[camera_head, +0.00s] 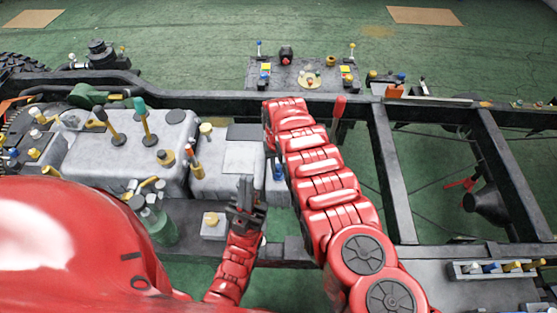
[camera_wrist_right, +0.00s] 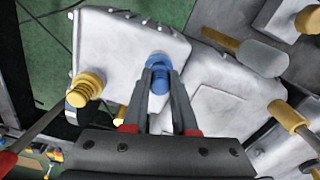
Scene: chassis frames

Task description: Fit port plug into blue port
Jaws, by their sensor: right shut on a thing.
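In the right wrist view the two dark fingers of my right gripper (camera_wrist_right: 158,72) come together at a blue fitting (camera_wrist_right: 158,82) on a pale grey metal housing (camera_wrist_right: 120,50). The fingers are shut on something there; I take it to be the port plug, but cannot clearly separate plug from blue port. In the head view the right gripper is hidden by my red arm, and a blue part (camera_head: 278,171) shows just beside that arm. My left gripper (camera_head: 246,188) points up near the grey housing's front; its finger gap is unclear.
A ridged yellow fitting (camera_wrist_right: 85,90) stands left of the blue one, and a grey-handled tool (camera_wrist_right: 262,57) lies to the right. Black chassis rails (camera_head: 390,170) cross the scene. A small control panel (camera_head: 305,77) stands at the back. Green floor lies beyond.

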